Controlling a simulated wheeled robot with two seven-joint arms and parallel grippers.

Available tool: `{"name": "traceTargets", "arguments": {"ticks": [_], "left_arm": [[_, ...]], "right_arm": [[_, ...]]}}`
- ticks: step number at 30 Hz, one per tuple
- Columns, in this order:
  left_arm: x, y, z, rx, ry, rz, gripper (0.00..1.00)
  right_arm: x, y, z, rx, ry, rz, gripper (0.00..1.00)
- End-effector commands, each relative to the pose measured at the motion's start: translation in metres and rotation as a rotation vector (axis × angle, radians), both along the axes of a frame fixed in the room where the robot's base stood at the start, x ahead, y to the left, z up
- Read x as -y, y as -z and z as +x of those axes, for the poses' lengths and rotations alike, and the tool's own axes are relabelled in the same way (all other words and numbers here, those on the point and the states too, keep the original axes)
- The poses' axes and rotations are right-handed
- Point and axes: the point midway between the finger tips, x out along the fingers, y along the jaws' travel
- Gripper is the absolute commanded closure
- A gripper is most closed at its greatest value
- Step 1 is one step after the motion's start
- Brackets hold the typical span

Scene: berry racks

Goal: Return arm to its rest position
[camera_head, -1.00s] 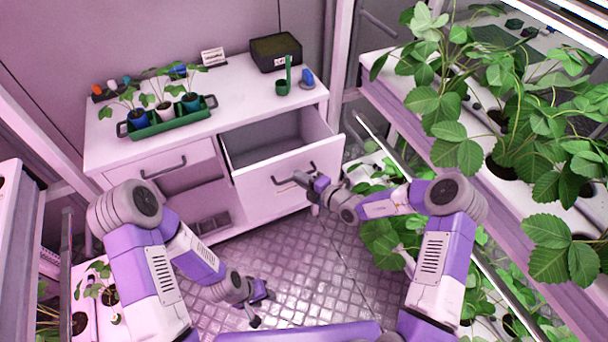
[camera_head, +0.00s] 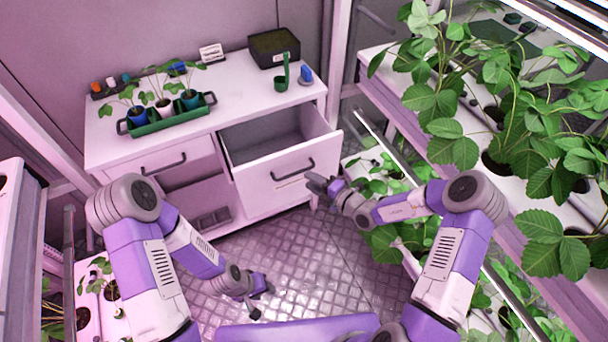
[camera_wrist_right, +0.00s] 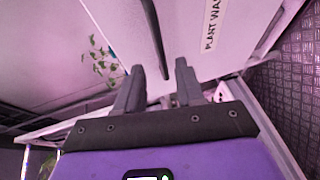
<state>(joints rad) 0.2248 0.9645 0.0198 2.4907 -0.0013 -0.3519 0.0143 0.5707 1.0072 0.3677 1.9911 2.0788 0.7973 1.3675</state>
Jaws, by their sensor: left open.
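My right gripper (camera_head: 318,188) is open and empty, just in front of and to the right of the open drawer's front (camera_head: 280,184). In the right wrist view my right gripper's two fingers (camera_wrist_right: 158,88) stand apart. The dark drawer handle (camera_wrist_right: 152,35) shows beyond them, apart from the fingers; it also shows in the head view (camera_head: 293,170). My left gripper (camera_head: 262,300) is open and low over the floor, holding nothing that I can see.
The white cabinet (camera_head: 112,160) bears a green tray (camera_head: 170,122) of potted seedlings, a dark box (camera_head: 274,50) and small tools. A plant rack (camera_head: 385,95) stands close on the right, its leaves near my right arm. The floor (camera_head: 300,250) between my arms is clear.

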Motion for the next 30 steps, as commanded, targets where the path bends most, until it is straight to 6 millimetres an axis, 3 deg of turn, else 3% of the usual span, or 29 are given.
{"name": "traceTargets", "arguments": {"ticks": [6,23,26,30], "left_arm": [[0.000,-0.005,0.000,0.000,0.000,0.000,0.57],[0.000,-0.005,0.000,0.000,0.000,0.000,0.57],[0.000,-0.005,0.000,0.000,0.000,0.000,0.57],[0.000,-0.005,0.000,0.000,0.000,0.000,0.57]], "right_arm": [[0.013,-0.004,-0.014,-0.001,0.000,-0.001,0.62],[0.012,-0.002,-0.016,0.001,-0.010,-0.008,0.62],[0.001,0.004,-0.030,0.021,-0.085,-0.067,0.62],[-0.032,0.028,-0.081,0.117,-0.367,-0.284,0.62]]}}
